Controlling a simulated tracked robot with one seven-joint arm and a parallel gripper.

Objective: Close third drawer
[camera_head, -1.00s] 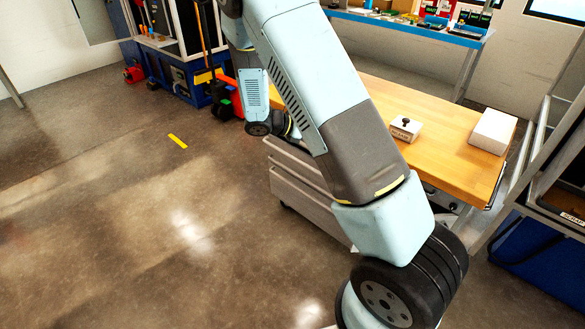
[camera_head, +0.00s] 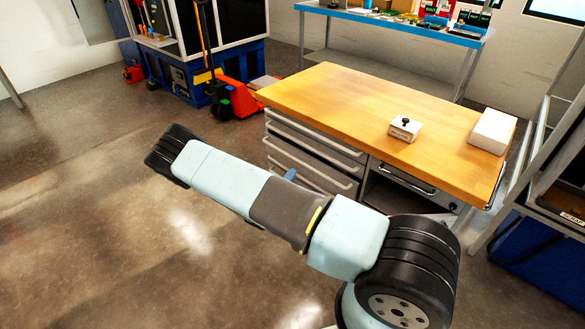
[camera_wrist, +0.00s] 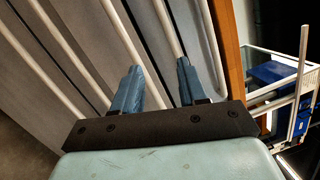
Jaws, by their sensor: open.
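The wooden-topped workbench carries a stack of grey drawers (camera_head: 312,150) with pale bar handles on its left side. In the wrist view, drawer fronts (camera_wrist: 90,50) and long pale handles (camera_wrist: 152,50) run at a slant past my fingers. My gripper (camera_wrist: 157,88) is open, with two blue fingers apart and nothing seen between them. It points at the drawer fronts; whether it touches one is unclear. One blue finger shows in the head view (camera_head: 290,174).
The wooden bench top (camera_head: 350,105) holds a small box with a black knob (camera_head: 404,128) and a white block (camera_head: 492,131). A red pallet jack (camera_head: 235,95) stands behind left. A metal frame (camera_head: 530,150) is at right. The floor at left is open.

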